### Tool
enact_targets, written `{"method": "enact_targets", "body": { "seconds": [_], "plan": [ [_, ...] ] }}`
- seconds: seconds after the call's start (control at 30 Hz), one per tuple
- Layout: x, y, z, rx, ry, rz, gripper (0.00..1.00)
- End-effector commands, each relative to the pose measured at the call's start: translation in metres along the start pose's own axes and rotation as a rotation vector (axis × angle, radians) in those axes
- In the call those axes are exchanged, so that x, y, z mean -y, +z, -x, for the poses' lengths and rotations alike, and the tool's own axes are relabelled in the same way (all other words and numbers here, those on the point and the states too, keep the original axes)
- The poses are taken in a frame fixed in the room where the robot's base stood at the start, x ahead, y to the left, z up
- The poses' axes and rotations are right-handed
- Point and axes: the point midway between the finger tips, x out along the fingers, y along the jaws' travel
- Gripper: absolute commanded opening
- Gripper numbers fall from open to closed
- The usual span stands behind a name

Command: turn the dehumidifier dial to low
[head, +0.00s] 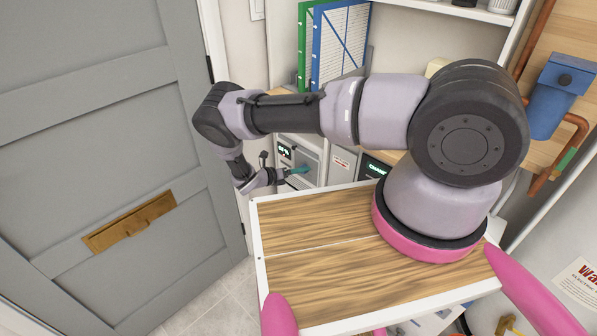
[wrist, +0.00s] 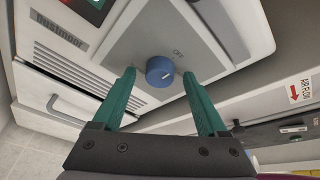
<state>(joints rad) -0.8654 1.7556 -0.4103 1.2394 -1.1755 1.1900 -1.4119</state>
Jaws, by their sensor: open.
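The dehumidifier is a white and grey unit (wrist: 70,58) labelled "Dustmoor" in the wrist view. Its blue round dial (wrist: 159,70) sits on a grey panel, with a white pointer mark and the word "OFF" printed beside it. My gripper (wrist: 164,80) is open, with one teal finger on either side of the dial and a visible gap to each. I cannot tell whether the fingertips reach the dial's depth. In the head view my gripper (head: 298,171) is small, in front of the white unit (head: 312,158) under the counter; the dial is not discernible there.
A grey door (head: 90,130) with a brass plate stands at the left. Green and blue binders (head: 338,45) stand on the wooden counter. A second unit with a lit display (head: 376,168) sits right of the dehumidifier. An "AIR FLOW" label (wrist: 300,90) shows at the wrist view's right.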

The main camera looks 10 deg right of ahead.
Motion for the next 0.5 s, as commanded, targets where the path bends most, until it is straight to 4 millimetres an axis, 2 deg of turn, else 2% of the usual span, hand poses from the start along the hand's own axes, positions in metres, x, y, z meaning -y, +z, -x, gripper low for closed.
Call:
{"method": "enact_targets", "body": {
  "seconds": [0.27,0.33,0.47,0.5],
  "plan": [
    [-0.0001,0.0003,-0.0020,0.000,0.000,0.000,0.76],
    [0.0000,0.0003,-0.0020,0.000,0.000,0.000,0.56],
    [0.0000,0.0004,-0.0019,0.000,0.000,0.000,0.07],
    [0.0000,0.0004,-0.0019,0.000,0.000,0.000,0.00]
  ]
}}
